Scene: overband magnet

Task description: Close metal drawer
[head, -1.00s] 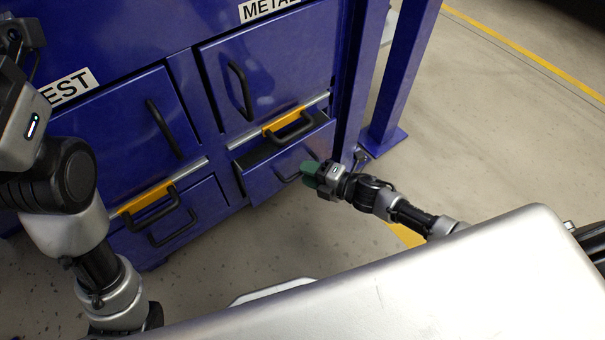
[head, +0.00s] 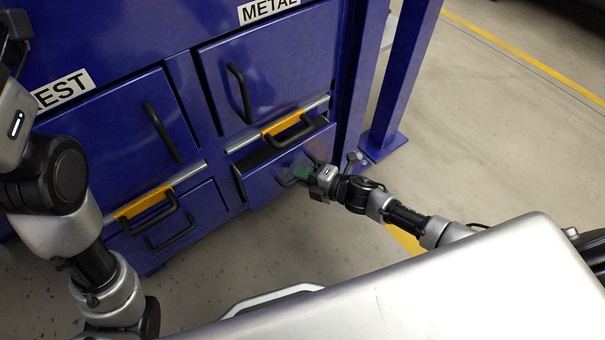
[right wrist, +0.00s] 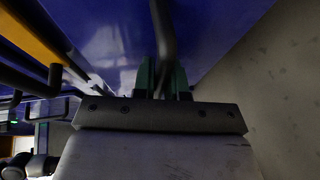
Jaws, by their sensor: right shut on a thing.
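The metal drawer (head: 262,187) is the lower blue drawer under the METAL label (head: 268,9) in the head view. It stands slightly out, with a dark gap (head: 256,158) along its top. My right gripper (head: 300,174) is at its front, shut on the drawer's dark handle (head: 284,179). In the right wrist view, the green fingertips (right wrist: 163,78) are on either side of the dark handle bar (right wrist: 162,32). The fingers partly hide the handle in the head view. My left arm shows at the left of the head view, but its gripper is out of frame.
Another cabinet section (head: 110,130), labelled with letters ending EST, stands to the left with its own lower drawer (head: 178,219). Yellow-backed handles (head: 283,122) sit above the drawers. A blue post (head: 398,85) stands on the right. Open floor (head: 490,130) lies beyond it.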

